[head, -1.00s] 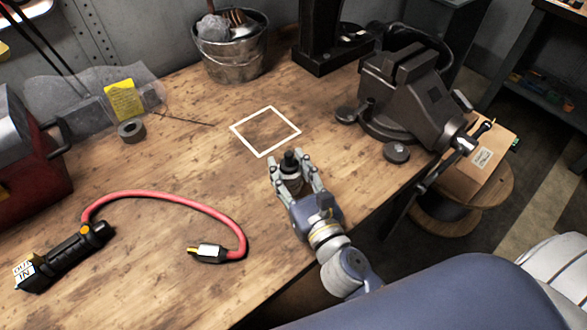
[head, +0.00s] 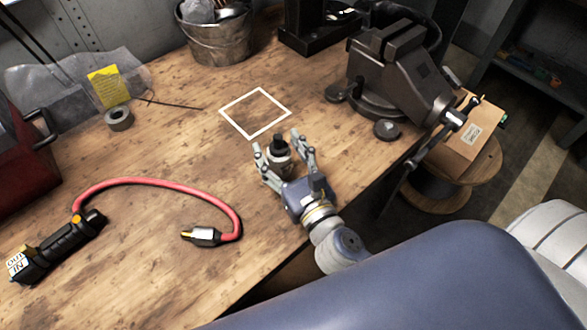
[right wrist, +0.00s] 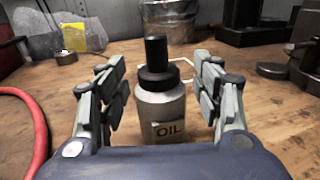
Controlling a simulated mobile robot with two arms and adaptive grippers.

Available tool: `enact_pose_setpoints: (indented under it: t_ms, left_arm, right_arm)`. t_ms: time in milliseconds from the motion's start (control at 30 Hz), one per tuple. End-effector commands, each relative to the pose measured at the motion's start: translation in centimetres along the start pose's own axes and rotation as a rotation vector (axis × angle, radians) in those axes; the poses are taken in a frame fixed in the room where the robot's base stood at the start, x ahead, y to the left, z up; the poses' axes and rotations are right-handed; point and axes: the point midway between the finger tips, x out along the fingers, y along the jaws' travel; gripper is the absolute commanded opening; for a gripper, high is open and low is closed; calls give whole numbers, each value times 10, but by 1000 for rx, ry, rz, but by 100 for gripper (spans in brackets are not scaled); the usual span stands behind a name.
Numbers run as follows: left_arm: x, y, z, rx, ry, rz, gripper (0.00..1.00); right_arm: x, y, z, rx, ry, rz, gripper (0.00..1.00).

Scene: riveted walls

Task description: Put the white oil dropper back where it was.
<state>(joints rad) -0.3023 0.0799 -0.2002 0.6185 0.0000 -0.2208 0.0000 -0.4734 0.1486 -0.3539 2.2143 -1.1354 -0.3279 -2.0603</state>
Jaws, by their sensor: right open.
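The white oil dropper (head: 279,160) has a black cap and nozzle and an "OIL" label, and it stands upright on the wooden workbench. It also shows in the right wrist view (right wrist: 161,105), between my fingers. My right gripper (head: 284,150) is open around it, with a gap visible on each side in the right wrist view. A white square outline (head: 224,112) is marked on the bench just beyond the dropper and is empty. My left gripper is not in view.
A red hose with a black handle (head: 62,245) lies at the left. A dark vise (head: 400,80) stands at the right near the bench edge, with a round knob (head: 386,130) near it. A metal bucket (head: 217,40) and a tape roll (head: 119,118) are at the back.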

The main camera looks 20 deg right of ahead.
Motion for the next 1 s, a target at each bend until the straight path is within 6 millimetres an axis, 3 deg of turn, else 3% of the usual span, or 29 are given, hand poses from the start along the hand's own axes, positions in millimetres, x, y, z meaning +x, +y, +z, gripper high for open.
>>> enact_pose_setpoints:
  t_ms: [600, 1000]
  left_arm:
    - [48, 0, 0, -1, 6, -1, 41]
    - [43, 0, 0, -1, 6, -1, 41]
  right_arm:
    - [-89, 0, -7, 2, 5, -2, 60]
    - [-110, -1, -2, -1, 1, -4, 60]
